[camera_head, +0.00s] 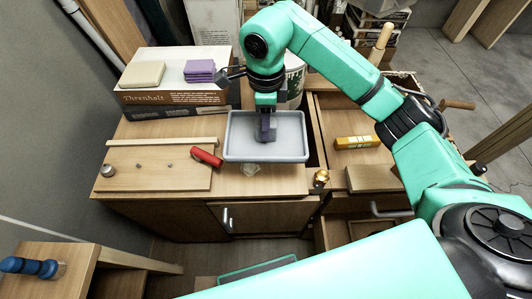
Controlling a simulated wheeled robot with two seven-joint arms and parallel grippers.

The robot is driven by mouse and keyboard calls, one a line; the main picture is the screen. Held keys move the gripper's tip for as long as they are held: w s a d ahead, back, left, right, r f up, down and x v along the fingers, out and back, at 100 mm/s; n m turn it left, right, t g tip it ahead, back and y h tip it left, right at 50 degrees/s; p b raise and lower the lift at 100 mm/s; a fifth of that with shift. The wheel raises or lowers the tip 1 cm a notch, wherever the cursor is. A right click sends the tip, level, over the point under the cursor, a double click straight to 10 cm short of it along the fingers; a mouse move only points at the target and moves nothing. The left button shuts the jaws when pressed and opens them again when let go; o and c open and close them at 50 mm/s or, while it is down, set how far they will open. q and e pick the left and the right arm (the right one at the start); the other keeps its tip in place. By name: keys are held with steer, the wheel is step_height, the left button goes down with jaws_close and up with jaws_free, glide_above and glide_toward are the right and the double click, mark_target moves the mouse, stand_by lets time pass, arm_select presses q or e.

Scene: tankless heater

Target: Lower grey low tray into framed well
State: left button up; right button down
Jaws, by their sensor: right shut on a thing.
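The grey low tray (292,148) is a shallow rectangle with a raised rim, over the wooden cabinet top in the middle of the head view. My right gripper (266,132) reaches down from above into the tray and is shut at a grey piece in its left-centre part. The tray looks about level, and its gap above the surface is hard to judge. I cannot identify the framed well for certain; a wood-framed recess (322,112) opens just right of the tray. The tray hides what lies beneath it. My left gripper is not in view.
A yellow box (357,142) lies in the right recess. A brass piece (321,177) stands at the front right.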

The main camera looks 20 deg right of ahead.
step_height(320, 180, down, 11)
steer(key=p, duration=0.2)
steer(key=shift+s+f+p, duration=0.15)
steer(key=shift+p, duration=0.15)
steer(key=shift+f, duration=0.3)
steer(key=shift+f+b, duration=0.25)
steer(key=shift+b, duration=0.15)
steer(key=shift+c, duration=2.4)
jaws_free()
steer(key=shift+r, duration=0.1)
